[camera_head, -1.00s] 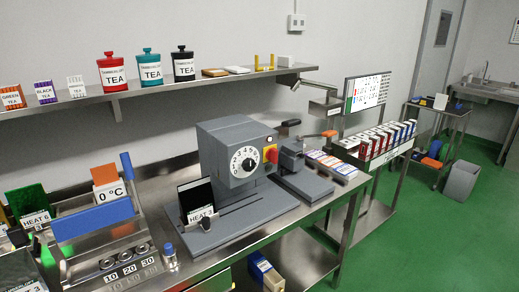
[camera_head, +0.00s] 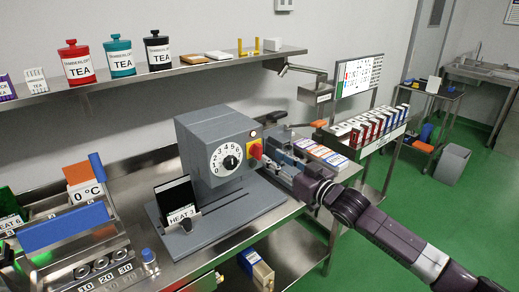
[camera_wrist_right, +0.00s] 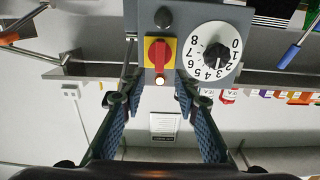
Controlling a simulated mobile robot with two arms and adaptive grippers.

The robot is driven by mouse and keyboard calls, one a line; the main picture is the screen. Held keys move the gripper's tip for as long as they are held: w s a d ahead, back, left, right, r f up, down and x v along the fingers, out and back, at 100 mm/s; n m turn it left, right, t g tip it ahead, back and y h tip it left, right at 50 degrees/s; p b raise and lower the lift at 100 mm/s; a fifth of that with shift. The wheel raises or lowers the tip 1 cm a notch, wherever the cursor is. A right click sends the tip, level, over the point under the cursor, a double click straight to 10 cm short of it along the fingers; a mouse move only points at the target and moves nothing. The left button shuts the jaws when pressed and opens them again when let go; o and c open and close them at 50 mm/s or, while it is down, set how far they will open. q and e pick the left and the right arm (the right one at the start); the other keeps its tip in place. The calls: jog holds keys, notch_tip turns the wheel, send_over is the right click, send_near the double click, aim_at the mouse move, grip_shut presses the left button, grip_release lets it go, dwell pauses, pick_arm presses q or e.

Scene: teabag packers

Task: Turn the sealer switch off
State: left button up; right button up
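The sealer (camera_head: 207,130) is a grey box with a white numbered dial (camera_head: 226,159). Its red rotary switch (camera_head: 256,150) sits on a yellow plate on the sealer's right part. In the right wrist view, which is upside down, the red switch (camera_wrist_right: 159,54) and plate show near the top middle, with a glowing lamp beside the plate. My right gripper (camera_head: 279,163) is in front of the switch. In the wrist view its two fingers (camera_wrist_right: 158,92) are spread with nothing between them, tips near the switch; contact cannot be told. My left gripper is not in view.
A HEAT 3 pouch (camera_head: 179,206) stands in front of the sealer. A metal rack (camera_head: 97,262) with a blue bar is at left. Coloured boxes (camera_head: 322,153) lie right of the sealer, partly behind my arm. A wall shelf (camera_head: 160,75) holds tea canisters.

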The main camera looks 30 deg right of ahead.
aim_at(261, 150)
jog(key=w+p, duration=0.1)
jog(key=w, duration=0.4)
jog(key=shift+w+a, duration=0.15)
jog(key=shift+w, duration=0.25)
jog(key=shift+w+a+f+p, duration=0.1)
jog(key=shift+w+p, duration=0.25)
jog(key=shift+w, duration=0.1)
jog(key=shift+c, duration=0.3)
grip_shut()
